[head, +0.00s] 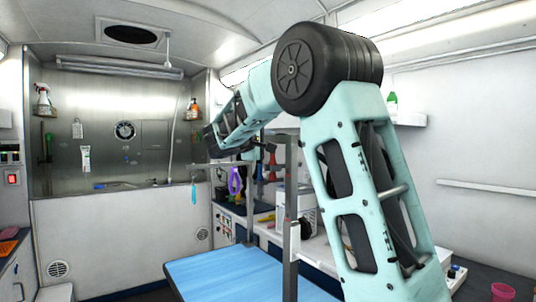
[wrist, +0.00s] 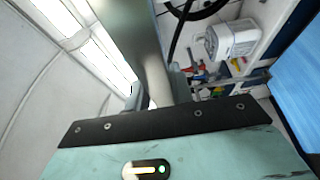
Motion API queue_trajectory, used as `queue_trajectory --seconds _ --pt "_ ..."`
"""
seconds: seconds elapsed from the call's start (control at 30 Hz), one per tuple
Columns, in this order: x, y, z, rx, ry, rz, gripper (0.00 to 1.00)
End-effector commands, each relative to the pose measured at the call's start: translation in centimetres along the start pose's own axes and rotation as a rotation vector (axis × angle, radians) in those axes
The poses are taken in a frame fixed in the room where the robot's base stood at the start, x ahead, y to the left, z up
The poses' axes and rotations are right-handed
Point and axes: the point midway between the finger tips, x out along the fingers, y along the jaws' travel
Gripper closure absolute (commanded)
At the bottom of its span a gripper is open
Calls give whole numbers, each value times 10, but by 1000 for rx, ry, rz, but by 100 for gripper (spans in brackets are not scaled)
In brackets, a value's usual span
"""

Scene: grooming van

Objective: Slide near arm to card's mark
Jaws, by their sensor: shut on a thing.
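The blue grooming table (head: 225,275) stands low in the middle of the head view. A grey upright post (head: 291,215) rises at its near side, with a thin metal arm at its top, and a second frame (head: 250,195) stands farther back. My gripper (wrist: 157,92) is shut on a grey metal bar (wrist: 148,45), which fills the middle of the wrist view; it looks like the near arm. In the head view my own arm partly hides this grip.
A counter with a white container (wrist: 233,40) and several bottles runs along the right wall. A pink cup (head: 502,292) is at lower right. Floor left of the table looks clear.

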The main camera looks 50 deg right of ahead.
Motion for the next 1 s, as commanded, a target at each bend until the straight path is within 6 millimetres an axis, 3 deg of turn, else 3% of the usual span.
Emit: queue_trajectory --seconds 0.27,0.3,0.37,0.73,0.87,1.0 --pt "0 6 0 5 1 8 100" --pt "0 6 0 5 2 9 69" --pt "0 6 0 5 2 8 55" --pt "-5 2 -1 3 3 3 55" --pt "-23 0 -1 3 5 2 55" --pt "-54 -1 -2 5 7 3 55"
